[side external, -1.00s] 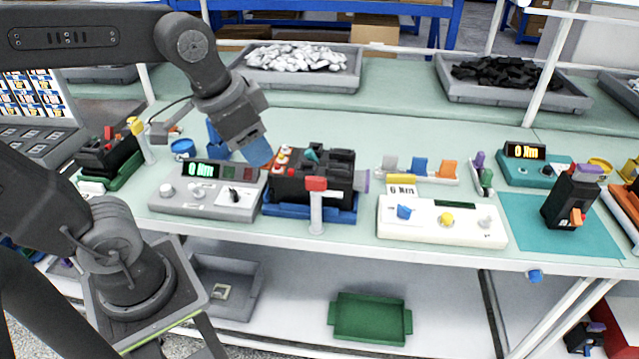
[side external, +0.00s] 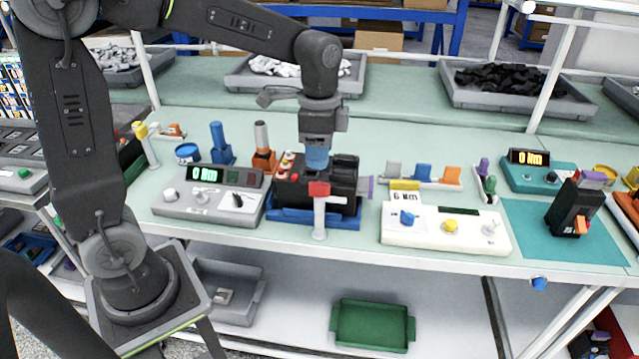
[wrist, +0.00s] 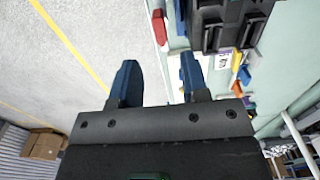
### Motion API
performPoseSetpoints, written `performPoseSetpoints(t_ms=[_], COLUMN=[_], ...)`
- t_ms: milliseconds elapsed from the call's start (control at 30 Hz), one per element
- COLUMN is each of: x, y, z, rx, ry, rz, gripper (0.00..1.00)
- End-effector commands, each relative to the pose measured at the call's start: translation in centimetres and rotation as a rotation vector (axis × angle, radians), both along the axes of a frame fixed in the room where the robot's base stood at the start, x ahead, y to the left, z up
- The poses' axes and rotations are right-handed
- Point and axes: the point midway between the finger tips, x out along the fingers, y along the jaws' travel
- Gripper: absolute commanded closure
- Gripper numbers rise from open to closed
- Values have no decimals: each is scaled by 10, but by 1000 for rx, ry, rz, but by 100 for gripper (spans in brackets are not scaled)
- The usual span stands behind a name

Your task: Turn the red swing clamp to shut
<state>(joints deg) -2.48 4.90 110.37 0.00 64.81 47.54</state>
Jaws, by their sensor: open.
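The red swing clamp (side external: 319,189) is a red head on a pale upright post at the front edge of the blue fixture (side external: 285,216). Its head lies against the front of the black breaker (side external: 343,183) held in that fixture. My gripper (side external: 317,160) points down over the breaker, above and behind the clamp, with its blue fingertips close to the breaker's top. In the wrist view my gripper (wrist: 158,75) is open and empty, and the red clamp head (wrist: 159,27) shows beyond the fingertips, apart from them. Whether the fingers touch the breaker, I cannot tell.
A grey meter box (side external: 208,200) stands left of the fixture, and a white control box (side external: 445,228) stands to its right. Blue (side external: 221,145) and orange (side external: 263,150) holders stand behind. A yellow-topped post (side external: 146,145) is farther left. The space in front of the clamp is open.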

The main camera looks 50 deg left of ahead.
Motion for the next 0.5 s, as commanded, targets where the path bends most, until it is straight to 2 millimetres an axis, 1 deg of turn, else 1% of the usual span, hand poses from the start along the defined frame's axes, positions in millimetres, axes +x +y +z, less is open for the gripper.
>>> performPoseSetpoints(t_ms=[33, 200, 333, 500], x=[-1, 0, 0, 0], y=[0, 0, 0, 0], z=[-12, -45, -63, -77], rx=[-1, 0, 0, 0], ry=[6, 4, 3, 0], rz=[0, 1, 1, 1], gripper=[58, 58, 58, 58])
